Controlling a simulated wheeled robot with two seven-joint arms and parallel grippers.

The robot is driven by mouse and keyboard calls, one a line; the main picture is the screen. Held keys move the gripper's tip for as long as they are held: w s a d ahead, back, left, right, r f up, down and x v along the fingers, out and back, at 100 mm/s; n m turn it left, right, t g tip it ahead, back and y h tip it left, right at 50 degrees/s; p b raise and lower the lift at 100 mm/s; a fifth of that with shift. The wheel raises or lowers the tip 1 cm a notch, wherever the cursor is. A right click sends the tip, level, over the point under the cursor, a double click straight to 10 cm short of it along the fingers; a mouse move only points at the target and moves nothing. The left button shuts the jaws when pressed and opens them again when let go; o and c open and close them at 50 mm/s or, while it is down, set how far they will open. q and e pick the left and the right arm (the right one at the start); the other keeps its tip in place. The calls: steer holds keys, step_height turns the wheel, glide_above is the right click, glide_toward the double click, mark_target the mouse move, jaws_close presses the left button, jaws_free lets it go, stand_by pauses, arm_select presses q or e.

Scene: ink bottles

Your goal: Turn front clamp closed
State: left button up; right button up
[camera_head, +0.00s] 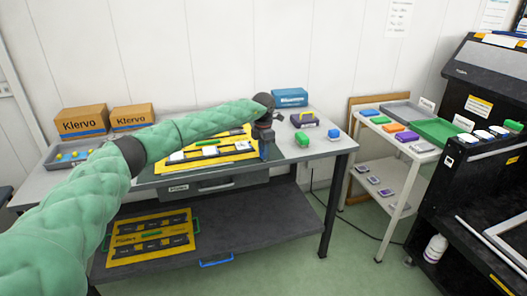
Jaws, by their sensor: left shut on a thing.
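A yellow plate (243,157) with dark bars and pale blocks lies on the grey table. My left arm, in a green padded sleeve, reaches over it from the left. My left gripper (264,146) points down at the plate's right end and is shut on a small part there, which appears to be the front clamp. The jaws hide most of that part, so its turn angle cannot be told. My right gripper is out of view.
Two Klervo boxes (81,122) and a grey tray (72,156) stand at the left. A blue box (290,97), a purple-grey device (304,119) and a green bottle (302,139) stand to the right. A second yellow plate (150,238) lies on the lower shelf.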

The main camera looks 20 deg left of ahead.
arm_select(q)
steer(key=o, duration=1)
steer(key=shift+c, duration=0.2)
steer(key=shift+r, duration=0.15)
step_height(320, 180, up, 6)
steer(key=shift+r+b, duration=0.25)
steer(key=shift+b, duration=0.5)
steer(key=shift+r, duration=0.55)
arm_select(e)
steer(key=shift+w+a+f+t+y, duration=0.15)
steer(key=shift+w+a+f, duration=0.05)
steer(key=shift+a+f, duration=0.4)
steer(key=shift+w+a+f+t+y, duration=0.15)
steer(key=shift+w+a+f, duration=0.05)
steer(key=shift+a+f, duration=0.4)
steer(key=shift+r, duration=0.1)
